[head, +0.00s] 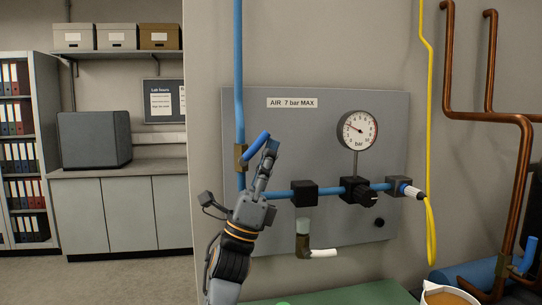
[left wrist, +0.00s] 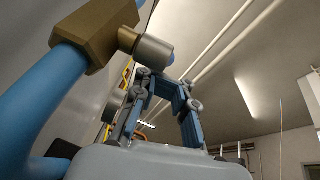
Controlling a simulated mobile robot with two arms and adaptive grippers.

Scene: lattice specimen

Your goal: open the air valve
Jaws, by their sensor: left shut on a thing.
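The air valve has a brass body (head: 241,157) on the vertical blue pipe at the left edge of the grey panel. Its blue lever handle (head: 258,143) slants up and to the right from the body. My left gripper (head: 268,154) is shut on the lever near its outer end; the fingers partly hide the lever. In the left wrist view the brass body (left wrist: 93,36) and its silver stem (left wrist: 153,50) are close, left of and above my left gripper (left wrist: 166,82). The lever itself is hard to make out there. My right gripper is not in view.
The panel (head: 320,130) carries a label (head: 292,103), a round gauge (head: 357,130), a black regulator knob (head: 366,194) and a horizontal blue pipe. A yellow hose (head: 430,230) and copper pipes (head: 523,170) stand at the right. A green surface (head: 350,294) lies below.

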